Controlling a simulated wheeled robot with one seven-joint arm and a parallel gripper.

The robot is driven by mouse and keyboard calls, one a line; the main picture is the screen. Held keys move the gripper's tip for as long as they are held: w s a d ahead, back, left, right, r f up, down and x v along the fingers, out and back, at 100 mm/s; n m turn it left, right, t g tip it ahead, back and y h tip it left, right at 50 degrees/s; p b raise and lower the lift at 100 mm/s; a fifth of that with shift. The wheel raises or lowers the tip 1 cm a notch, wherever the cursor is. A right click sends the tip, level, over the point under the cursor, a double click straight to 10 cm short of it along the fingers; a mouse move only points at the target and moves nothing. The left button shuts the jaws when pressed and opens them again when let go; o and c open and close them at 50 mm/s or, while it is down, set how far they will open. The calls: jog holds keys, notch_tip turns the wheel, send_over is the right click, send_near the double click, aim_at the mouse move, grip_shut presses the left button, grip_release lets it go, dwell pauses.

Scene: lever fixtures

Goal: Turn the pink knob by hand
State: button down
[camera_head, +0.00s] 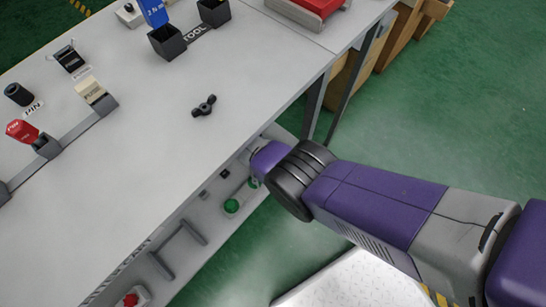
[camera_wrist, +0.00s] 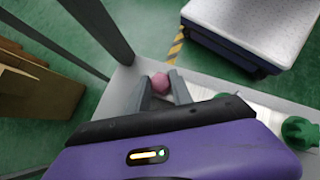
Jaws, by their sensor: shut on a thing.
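The pink knob (camera_wrist: 160,83) shows in the wrist view, small and round, between the tips of my gripper (camera_wrist: 164,90). The two grey fingers are closed against it from both sides. The knob's base is hidden behind the fingers and the purple wrist housing. In the head view the gripper and the knob are hidden behind my purple arm, which reaches down to the front side of the table.
Green knobs (camera_head: 231,206) sit on the front panel beside my arm. A red button (camera_head: 131,299) and a grey handle (camera_head: 180,246) are lower left. The grey tabletop (camera_head: 150,130) holds levers and a black three-lobed knob (camera_head: 204,106). A table leg (camera_wrist: 97,28) stands close by.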

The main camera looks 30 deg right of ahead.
jog(key=m+g+y+b, duration=0.1)
jog(key=m, duration=0.1)
jog(key=m+g+y+b, duration=0.1)
jog(key=m+y+b, duration=0.1)
jog(key=m, duration=0.1)
jog(key=shift+w+d+f+m+g, duration=0.1)
jog(key=shift+w+d+m+g, duration=0.1)
jog(key=shift+m+g, duration=0.1)
jog(key=shift+y, duration=0.4)
jog(key=c, duration=1.1)
grip_release()
